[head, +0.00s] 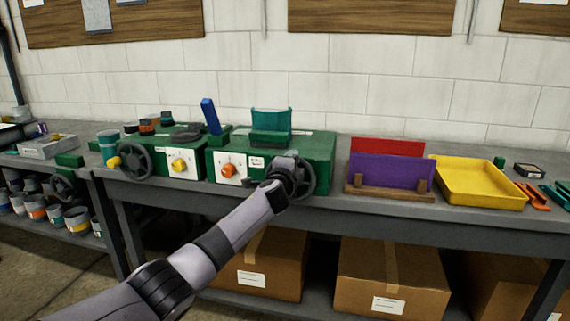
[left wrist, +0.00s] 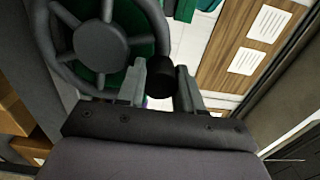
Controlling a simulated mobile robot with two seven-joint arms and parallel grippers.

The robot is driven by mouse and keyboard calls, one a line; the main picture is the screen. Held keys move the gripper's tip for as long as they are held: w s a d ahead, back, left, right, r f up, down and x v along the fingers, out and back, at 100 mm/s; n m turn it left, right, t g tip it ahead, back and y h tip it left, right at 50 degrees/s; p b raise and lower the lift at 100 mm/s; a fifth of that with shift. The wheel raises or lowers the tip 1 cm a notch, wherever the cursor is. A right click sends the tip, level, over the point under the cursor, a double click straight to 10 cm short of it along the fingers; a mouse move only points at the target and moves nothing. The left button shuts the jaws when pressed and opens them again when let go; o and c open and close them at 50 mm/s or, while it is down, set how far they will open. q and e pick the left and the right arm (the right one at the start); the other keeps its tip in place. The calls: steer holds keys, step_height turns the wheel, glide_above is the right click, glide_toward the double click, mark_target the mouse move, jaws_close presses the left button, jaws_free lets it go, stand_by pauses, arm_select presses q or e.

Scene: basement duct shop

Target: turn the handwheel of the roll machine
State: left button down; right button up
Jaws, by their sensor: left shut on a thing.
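Two green machines stand side by side on the grey bench. The right machine (head: 322,150) has a dark handwheel (head: 308,180) on its front and an orange knob on a white plate. My left gripper (head: 288,172) is at this wheel and covers part of it. In the left wrist view, the spoked handwheel (left wrist: 100,45) fills the upper left. There my left gripper (left wrist: 161,68) is shut on the wheel's black handle (left wrist: 160,84), with one finger on each side. The left machine (head: 185,155) has its own handwheel (head: 135,161) and a yellow knob. My right gripper is not in view.
Right of the machines are a purple panel (head: 388,170) in a wooden rack and a yellow tray (head: 478,184). A blue lever (head: 210,116) stands up between the machines. Cardboard boxes (head: 390,275) sit below the bench. The wall is close behind.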

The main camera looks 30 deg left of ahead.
mark_target(313, 183)
arm_select(q)
steer(key=d+m, duration=0.1)
steer(key=m, duration=0.2)
steer(key=shift+w+d+f, duration=0.15)
steer(key=shift+w+d, duration=0.05)
steer(key=shift+d, duration=0.15)
steer(key=m, duration=0.1)
steer(key=d+m, duration=0.1)
steer(key=shift+w+d+f+m, duration=0.2)
steer(key=shift+f+m, duration=0.1)
steer(key=shift+f, duration=0.1)
steer(key=m, duration=0.1)
steer(key=d+f+m, duration=0.1)
steer(key=m, duration=0.1)
steer(key=f+m, duration=0.1)
steer(key=shift+w+d+m+b, duration=0.2)
steer(key=shift+d+m+b, duration=0.1)
steer(key=shift+b, duration=0.05)
steer(key=f+m, duration=0.2)
steer(key=m, duration=0.1)
steer(key=shift+d, duration=0.4)
steer(key=shift+w+f+m+b, duration=0.1)
steer(key=shift+f+m+b, duration=0.5)
steer(key=shift+m, duration=0.8)
steer(key=shift+f, duration=0.25)
steer(key=c, duration=1)
jaws_free()
